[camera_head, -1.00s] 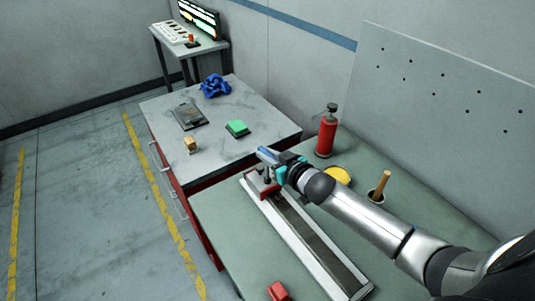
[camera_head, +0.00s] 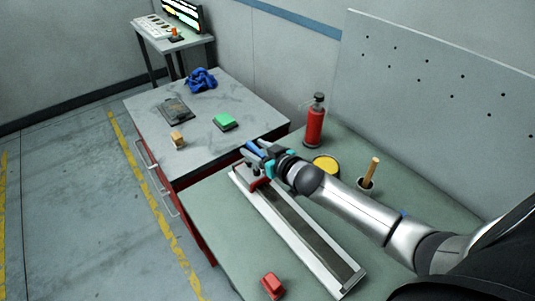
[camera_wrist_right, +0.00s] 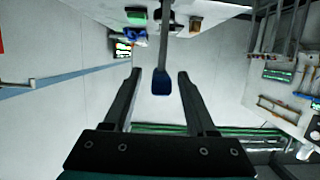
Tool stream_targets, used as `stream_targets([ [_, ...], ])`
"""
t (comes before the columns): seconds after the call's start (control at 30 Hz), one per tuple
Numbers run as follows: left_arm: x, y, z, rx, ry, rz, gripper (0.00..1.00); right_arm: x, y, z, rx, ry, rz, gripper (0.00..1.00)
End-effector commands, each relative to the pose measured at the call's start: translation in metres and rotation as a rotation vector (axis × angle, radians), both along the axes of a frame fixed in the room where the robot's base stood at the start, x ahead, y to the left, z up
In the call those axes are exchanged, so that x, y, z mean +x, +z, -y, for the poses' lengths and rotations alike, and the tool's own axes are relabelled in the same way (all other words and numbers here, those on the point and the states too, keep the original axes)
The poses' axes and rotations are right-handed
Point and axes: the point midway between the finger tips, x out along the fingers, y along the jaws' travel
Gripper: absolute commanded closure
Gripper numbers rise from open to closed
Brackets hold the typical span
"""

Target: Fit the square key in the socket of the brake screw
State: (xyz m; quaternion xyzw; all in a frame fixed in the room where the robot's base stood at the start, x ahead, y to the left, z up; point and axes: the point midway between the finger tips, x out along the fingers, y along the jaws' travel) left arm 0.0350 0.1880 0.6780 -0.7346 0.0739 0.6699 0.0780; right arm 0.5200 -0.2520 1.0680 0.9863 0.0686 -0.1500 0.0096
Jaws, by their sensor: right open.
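My right gripper (camera_head: 257,151) is over the far end of the long pale magazine (camera_head: 345,276), next to its red end block (camera_head: 261,184). In the right wrist view the two dark fingers (camera_wrist_right: 162,84) stand apart, with a gap on both sides of a blue-ended grey bar (camera_wrist_right: 161,82), probably the square key. A blue piece (camera_head: 256,147) also shows at the fingers in the head view. The brake screw and its socket cannot be made out, so I cannot tell whether the key sits in it. My left gripper is not in view.
A red bottle (camera_head: 314,124), a yellow-topped round tin (camera_head: 326,164) and a cup with a wooden handle (camera_head: 367,184) stand behind the arm. A red block (camera_head: 272,285) lies at the front. A grey table (camera_head: 215,94) holds a blue cloth and small items.

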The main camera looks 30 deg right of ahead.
Motion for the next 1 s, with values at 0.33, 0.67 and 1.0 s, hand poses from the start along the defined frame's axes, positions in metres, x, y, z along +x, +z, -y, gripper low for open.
stream_targets([
  [0.33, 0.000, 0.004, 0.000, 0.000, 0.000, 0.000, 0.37, -0.038, 0.011, 0.005, -0.001, 0.000, -0.002, 0.43],
  [0.67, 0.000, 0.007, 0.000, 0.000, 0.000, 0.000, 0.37, -0.082, 0.025, 0.011, -0.001, 0.000, -0.002, 0.43],
  [1.0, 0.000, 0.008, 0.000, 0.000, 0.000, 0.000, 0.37, -0.123, 0.038, 0.017, 0.000, 0.000, -0.002, 0.43],
])
